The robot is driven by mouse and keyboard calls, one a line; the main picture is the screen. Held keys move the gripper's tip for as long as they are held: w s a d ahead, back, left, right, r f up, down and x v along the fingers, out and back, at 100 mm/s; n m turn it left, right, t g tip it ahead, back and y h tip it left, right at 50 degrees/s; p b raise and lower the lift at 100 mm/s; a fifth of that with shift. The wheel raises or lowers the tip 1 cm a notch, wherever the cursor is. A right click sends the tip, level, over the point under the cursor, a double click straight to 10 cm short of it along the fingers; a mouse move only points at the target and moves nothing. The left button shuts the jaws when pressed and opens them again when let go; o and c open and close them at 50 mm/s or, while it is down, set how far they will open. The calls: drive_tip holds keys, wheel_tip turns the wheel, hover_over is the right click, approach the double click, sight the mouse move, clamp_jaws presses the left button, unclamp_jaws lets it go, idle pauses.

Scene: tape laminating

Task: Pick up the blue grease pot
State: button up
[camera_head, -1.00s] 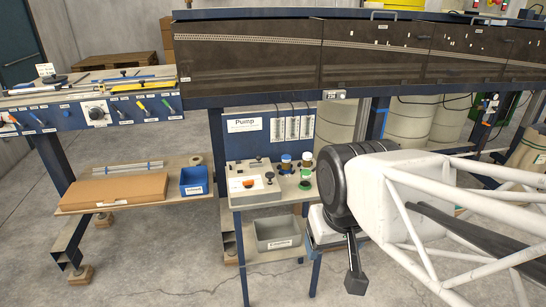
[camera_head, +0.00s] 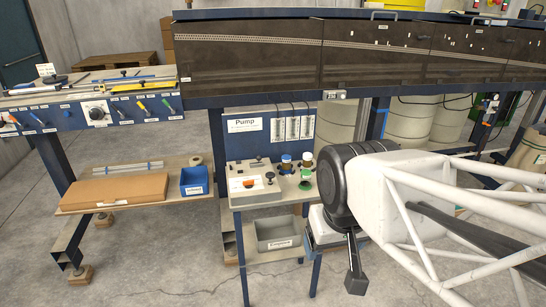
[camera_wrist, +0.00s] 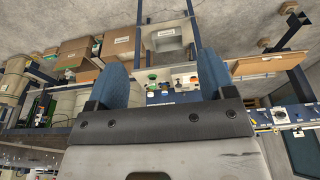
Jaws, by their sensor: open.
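The blue grease pot (camera_head: 286,159) stands upright at the back of the small pump table, a short jar with a blue top. The pump table shows small and distant between the fingers, upside down; I cannot tell the blue pot there. My gripper is well apart from the pots.
The pump table (camera_head: 240,198) also holds a white control box (camera_head: 252,187). A blue board marked Pump (camera_head: 245,142) rises behind it. A grey bin (camera_head: 278,234) sits on the shelf below. A blue bin (camera_head: 194,182) and a cardboard box (camera_head: 115,188) lie on the left shelf.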

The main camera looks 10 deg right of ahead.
drive_tip(key=shift+w, duration=0.1)
drive_tip(key=w+d+r+n, duration=0.1)
drive_tip(key=w+r+n, duration=0.2)
drive_tip(key=w, duration=0.7)
drive_tip(key=w+d+r+n, duration=0.1)
drive_tip(key=w+r+n, duration=0.1)
drive_tip(key=w, duration=0.8)
drive_tip(key=n+g, duration=0.3)
drive_tip(key=n, duration=1)
hover_over(287, 156)
wheel_tip(287, 156, down, 22)
drive_tip(key=shift+f, duration=0.1)
drive_tip(key=shift+f, duration=3.35)
drive_tip(key=shift+s+a+f, duration=0.1)
drive_tip(key=shift+s+f, duration=0.05)
drive_tip(key=shift+f, duration=2.45)
